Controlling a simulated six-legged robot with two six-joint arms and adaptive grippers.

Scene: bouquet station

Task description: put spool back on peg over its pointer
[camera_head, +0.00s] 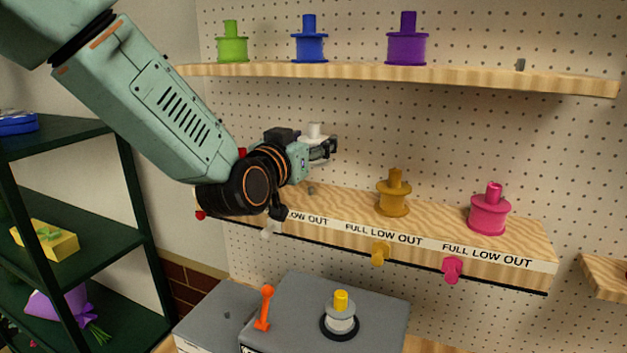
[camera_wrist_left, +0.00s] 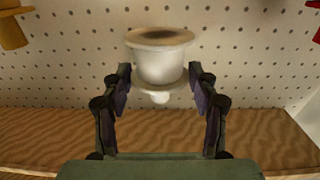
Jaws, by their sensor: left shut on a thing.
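My left gripper (camera_head: 322,150) is shut on a white spool (camera_head: 315,131) and holds it up above the lower shelf (camera_head: 440,212), in front of the pegboard. In the left wrist view the white spool (camera_wrist_left: 160,62) sits upright between the two fingers (camera_wrist_left: 160,95), clear of the shelf (camera_wrist_left: 50,135) behind. A short bare peg (camera_head: 311,189) stands on the lower shelf below and near the gripper. A white pointer (camera_head: 267,231) hangs at the shelf's front edge, partly hidden by my wrist. My right gripper is not in view.
On the lower shelf stand a mustard spool (camera_head: 393,196) and a pink spool (camera_head: 489,212), each above a matching pointer. A grey machine (camera_head: 290,300) with an orange lever (camera_head: 265,306) stands below.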

